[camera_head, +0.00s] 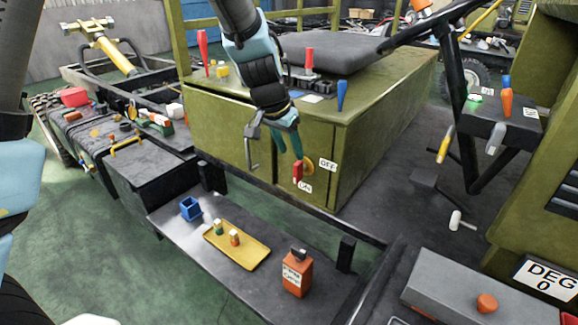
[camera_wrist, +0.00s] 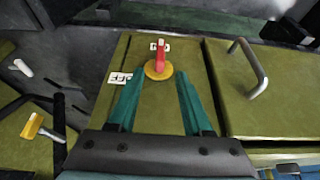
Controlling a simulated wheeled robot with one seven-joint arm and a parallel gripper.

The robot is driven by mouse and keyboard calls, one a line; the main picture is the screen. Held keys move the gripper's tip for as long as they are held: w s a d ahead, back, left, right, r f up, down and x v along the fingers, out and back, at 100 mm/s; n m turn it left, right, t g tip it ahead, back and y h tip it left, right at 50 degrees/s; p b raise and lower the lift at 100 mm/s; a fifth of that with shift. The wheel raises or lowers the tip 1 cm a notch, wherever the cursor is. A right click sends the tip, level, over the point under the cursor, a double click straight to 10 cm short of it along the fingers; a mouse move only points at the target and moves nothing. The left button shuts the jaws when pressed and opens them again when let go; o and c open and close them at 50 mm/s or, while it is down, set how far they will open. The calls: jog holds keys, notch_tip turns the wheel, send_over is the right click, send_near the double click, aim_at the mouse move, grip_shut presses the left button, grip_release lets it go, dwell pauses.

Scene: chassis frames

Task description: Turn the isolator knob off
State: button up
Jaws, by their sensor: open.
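The isolator knob is a red handle (camera_head: 298,172) on a yellow disc (camera_head: 309,168), on the front of the olive cabinet. In the wrist view, the red handle (camera_wrist: 160,56) points toward the ON label (camera_wrist: 154,46), partly covering it. The OFF label (camera_wrist: 120,79) is to the left there. In the head view, the OFF label (camera_head: 327,164) is right of the knob and the ON label (camera_head: 305,187) below. My gripper (camera_head: 287,153) has teal fingers, open and empty, with the tips near the yellow disc. I cannot tell whether they touch it.
A metal door handle (camera_head: 250,152) sticks out left of the knob. Below are a dark shelf with a blue box (camera_head: 190,208), a yellow tray (camera_head: 240,252) and an orange bottle (camera_head: 297,272). A steering wheel and levers stand to the right.

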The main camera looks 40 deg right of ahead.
aim_at(295, 165)
jog(key=p+x, duration=0.1)
jog(key=x, duration=0.8)
jog(key=shift+f+p, duration=0.3)
jog(key=shift+f, duration=0.05)
jog(key=shift+c, duration=0.2)
grip_shut()
